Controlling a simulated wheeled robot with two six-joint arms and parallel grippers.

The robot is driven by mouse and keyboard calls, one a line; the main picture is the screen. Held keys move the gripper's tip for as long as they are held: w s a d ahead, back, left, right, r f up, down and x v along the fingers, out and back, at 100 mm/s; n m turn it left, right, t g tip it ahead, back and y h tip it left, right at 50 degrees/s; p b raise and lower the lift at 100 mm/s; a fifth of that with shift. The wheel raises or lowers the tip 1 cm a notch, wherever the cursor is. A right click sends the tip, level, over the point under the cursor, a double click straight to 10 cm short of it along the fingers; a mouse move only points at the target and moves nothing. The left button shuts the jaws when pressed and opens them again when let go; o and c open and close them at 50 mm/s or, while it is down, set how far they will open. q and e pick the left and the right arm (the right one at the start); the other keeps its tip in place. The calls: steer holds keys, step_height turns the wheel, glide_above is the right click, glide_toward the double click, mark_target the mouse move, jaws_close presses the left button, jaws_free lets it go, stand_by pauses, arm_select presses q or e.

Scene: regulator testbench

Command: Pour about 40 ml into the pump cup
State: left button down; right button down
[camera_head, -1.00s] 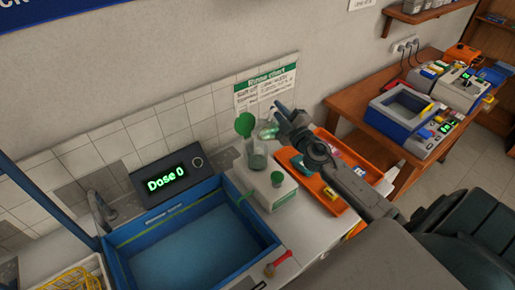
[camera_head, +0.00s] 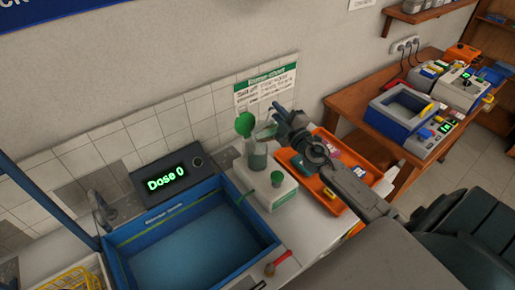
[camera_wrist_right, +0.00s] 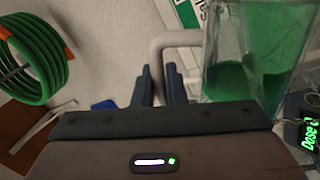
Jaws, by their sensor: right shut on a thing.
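My right gripper (camera_head: 285,117) is shut on the handle of a clear jug (camera_head: 266,130), which is tilted over the cup. In the right wrist view the pale handle (camera_wrist_right: 168,42) sits between the fingers (camera_wrist_right: 160,82), and green liquid shows in the clear jug (camera_wrist_right: 262,45). The clear pump cup (camera_head: 257,158) stands below the jug on the white pump box (camera_head: 283,199), with green liquid in it. Its exact level is too small to read. The display (camera_head: 167,177) reads "Dose 0". My left gripper is not in view.
A green-capped port (camera_head: 277,179) sits on the pump box. A blue basin (camera_head: 122,241) lies to the left, an orange tray (camera_head: 333,204) to the right. A red-handled tool (camera_head: 278,263) lies at the front. The tiled wall is close behind.

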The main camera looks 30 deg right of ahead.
steer(key=shift+d, duration=0.55)
steer(key=shift+w+n, duration=0.1)
steer(key=shift+n, duration=0.3)
stand_by(0.8)
steer(key=m, duration=0.1)
steer(key=d+m, duration=0.2)
steer(key=m, duration=0.1)
steer(key=shift+d+r+h+b, duration=0.1)
steer(key=shift+r+h+b, duration=0.2)
steer(key=shift+b, duration=0.1)
steer(key=shift+d+f+m+h+b, duration=0.2)
steer(key=shift+f+m+h+b, duration=0.2)
steer(key=shift+f+m+b, duration=0.65)
steer(key=shift+w+d+r+m+g, duration=0.1)
steer(key=shift+d+r+m+g, duration=0.15)
steer(key=shift+m, duration=0.3)
stand_by(0.4)
